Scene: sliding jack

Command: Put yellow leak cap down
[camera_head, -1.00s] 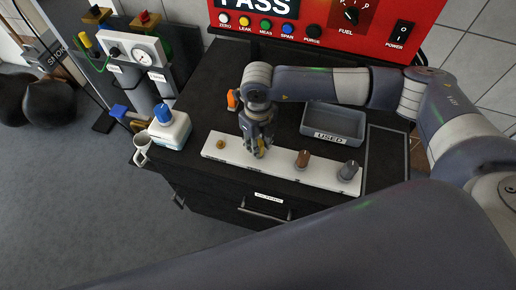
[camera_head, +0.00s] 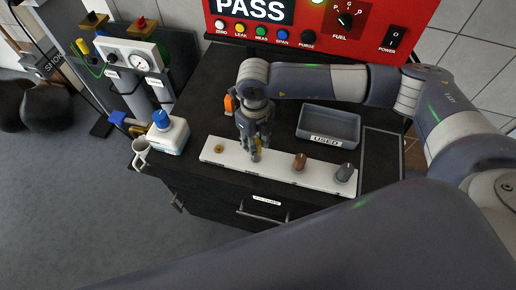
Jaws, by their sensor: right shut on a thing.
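The yellow leak cap (camera_head: 257,155) shows only in part, between the fingertips of my right gripper. My right gripper (camera_head: 256,152) points down and is shut on it, over the middle of the white strip rack (camera_head: 227,157). I cannot tell whether the cap touches the rack or hangs just above it. A small brass-coloured piece (camera_head: 219,149) sits at the rack's left end. A brown cap (camera_head: 299,161) and a dark grey cap (camera_head: 345,172) stand upright on the rack to the right. My left gripper is not in view.
A grey tray labelled USED (camera_head: 329,124) stands behind the rack at right. An orange object (camera_head: 229,104) is beside my right gripper. A red analyzer (camera_head: 365,22) is at the back.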

